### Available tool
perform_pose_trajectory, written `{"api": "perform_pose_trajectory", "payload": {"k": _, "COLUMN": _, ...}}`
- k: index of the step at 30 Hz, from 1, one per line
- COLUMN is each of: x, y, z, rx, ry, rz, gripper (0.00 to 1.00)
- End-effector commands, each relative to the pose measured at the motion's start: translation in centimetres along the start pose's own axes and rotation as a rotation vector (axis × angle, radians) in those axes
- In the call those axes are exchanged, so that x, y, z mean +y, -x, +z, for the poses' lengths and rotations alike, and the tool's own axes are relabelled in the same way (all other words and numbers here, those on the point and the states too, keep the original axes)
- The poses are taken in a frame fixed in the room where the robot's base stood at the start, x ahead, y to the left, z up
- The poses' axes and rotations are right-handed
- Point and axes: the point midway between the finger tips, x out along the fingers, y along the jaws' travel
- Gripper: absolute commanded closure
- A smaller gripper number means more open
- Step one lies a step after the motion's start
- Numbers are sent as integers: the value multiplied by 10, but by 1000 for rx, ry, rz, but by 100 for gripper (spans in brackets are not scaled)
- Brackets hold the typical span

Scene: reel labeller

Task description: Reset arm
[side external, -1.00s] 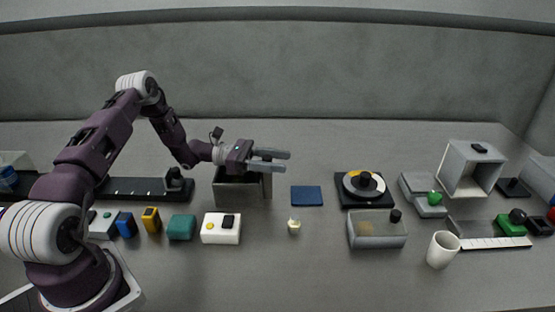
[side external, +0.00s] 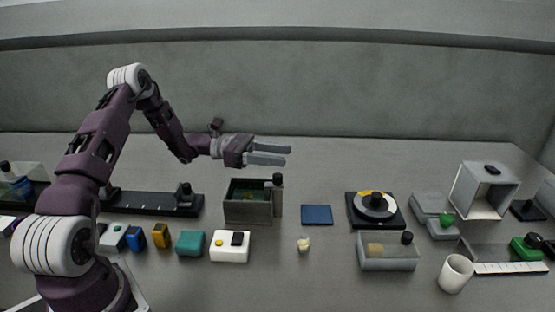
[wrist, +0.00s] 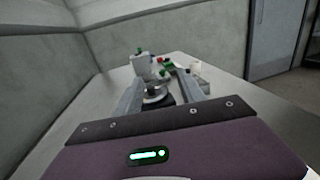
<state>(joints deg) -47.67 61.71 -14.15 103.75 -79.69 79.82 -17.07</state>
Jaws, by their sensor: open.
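My gripper (side external: 270,154) is open and empty in the side external view. It is held level above the table, fingers pointing right, above and behind a grey open-topped bin (side external: 247,208). Nothing is between the fingers. In the wrist view my gripper (wrist: 160,95) shows its two fingers spread apart. The round dial device (wrist: 154,92) is seen beyond and between them, with the table stretching away.
A blue pad (side external: 317,215), the dial device (side external: 375,207), a clear box (side external: 387,254), a white mug (side external: 455,273) and a grey open box (side external: 485,189) stand to the right. A black rail (side external: 150,203) lies left. The table's back strip is clear.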

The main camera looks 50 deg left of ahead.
Motion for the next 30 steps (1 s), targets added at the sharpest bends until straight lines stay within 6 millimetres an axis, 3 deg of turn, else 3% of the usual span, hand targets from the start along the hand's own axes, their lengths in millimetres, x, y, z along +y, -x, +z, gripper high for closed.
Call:
{"api": "perform_pose_trajectory", "payload": {"k": 2, "x": -2, "y": -2, "z": 2, "rx": 7, "ry": -9, "rz": -10, "gripper": 53}}
{"api": "perform_pose_trajectory", "payload": {"k": 5, "x": -28, "y": -20, "z": 21, "rx": 78, "ry": -96, "rz": -112, "gripper": 53}}
{"api": "perform_pose_trajectory", "payload": {"k": 8, "x": -91, "y": -47, "z": 54, "rx": 238, "ry": -302, "rz": -333, "gripper": 53}}
{"api": "perform_pose_trajectory", "payload": {"k": 9, "x": -122, "y": -53, "z": 65, "rx": 313, "ry": -405, "rz": -432, "gripper": 53}}
{"api": "perform_pose_trajectory", "payload": {"k": 11, "x": -166, "y": -56, "z": 78, "rx": 421, "ry": -569, "rz": -576, "gripper": 53}}
{"api": "perform_pose_trajectory", "payload": {"k": 15, "x": -259, "y": -31, "z": 97, "rx": 662, "ry": -997, "rz": -876, "gripper": 53}}
{"api": "perform_pose_trajectory", "payload": {"k": 18, "x": -305, "y": 4, "z": 104, "rx": 818, "ry": -1331, "rz": -1044, "gripper": 53}}
{"api": "perform_pose_trajectory", "payload": {"k": 21, "x": -331, "y": 40, "z": 108, "rx": 944, "ry": -1645, "rz": -1153, "gripper": 53}}
{"api": "perform_pose_trajectory", "payload": {"k": 24, "x": -342, "y": 67, "z": 109, "rx": 1032, "ry": -1883, "rz": -1209, "gripper": 53}}
{"api": "perform_pose_trajectory", "payload": {"k": 30, "x": -346, "y": 87, "z": 111, "rx": 1103, "ry": -2075, "rz": -1235, "gripper": 53}}
